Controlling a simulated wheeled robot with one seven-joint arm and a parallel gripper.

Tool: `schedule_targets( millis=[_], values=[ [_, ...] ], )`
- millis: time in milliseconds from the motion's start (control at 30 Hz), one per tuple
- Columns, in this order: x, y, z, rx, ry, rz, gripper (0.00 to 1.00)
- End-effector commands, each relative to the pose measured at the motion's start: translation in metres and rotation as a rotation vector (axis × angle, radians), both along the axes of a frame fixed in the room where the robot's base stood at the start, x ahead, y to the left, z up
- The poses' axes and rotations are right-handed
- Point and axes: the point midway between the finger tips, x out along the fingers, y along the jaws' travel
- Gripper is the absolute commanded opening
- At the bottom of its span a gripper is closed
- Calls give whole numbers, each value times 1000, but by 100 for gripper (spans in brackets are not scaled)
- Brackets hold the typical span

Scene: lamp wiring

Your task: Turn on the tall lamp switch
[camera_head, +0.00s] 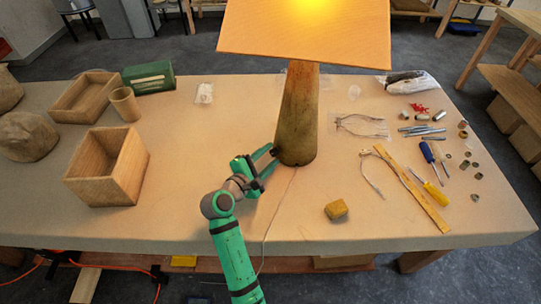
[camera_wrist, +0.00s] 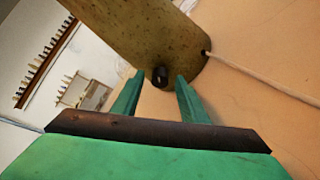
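The tall lamp (camera_head: 299,110) stands upright on the workbench, with a tapering mottled brown body and a wide orange shade (camera_head: 305,35). A yellow glow shows at the top of the shade. In the wrist view the lamp's base (camera_wrist: 145,30) fills the top middle. A small dark switch knob (camera_wrist: 161,76) sticks out low on the base. My gripper (camera_head: 274,152) is at the left side of the base. In the wrist view its green fingers (camera_wrist: 158,92) are apart, one on each side of the knob. I cannot tell whether they touch it.
A thin cord (camera_wrist: 262,85) runs from the base across the bench (camera_head: 400,222). A sponge-like block (camera_head: 336,210), a wooden ruler (camera_head: 412,190) and screwdrivers (camera_head: 430,158) lie to the right. Wooden boxes (camera_head: 108,167) and a green case (camera_head: 149,78) stand to the left.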

Motion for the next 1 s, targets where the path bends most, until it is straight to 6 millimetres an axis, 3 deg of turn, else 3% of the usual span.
schedule_targets(
  millis=[500,1000],
  values=[
    [-71,47,18,0,1,2,40],
    [-81,51,21,1,2,-1,40]
  ],
)
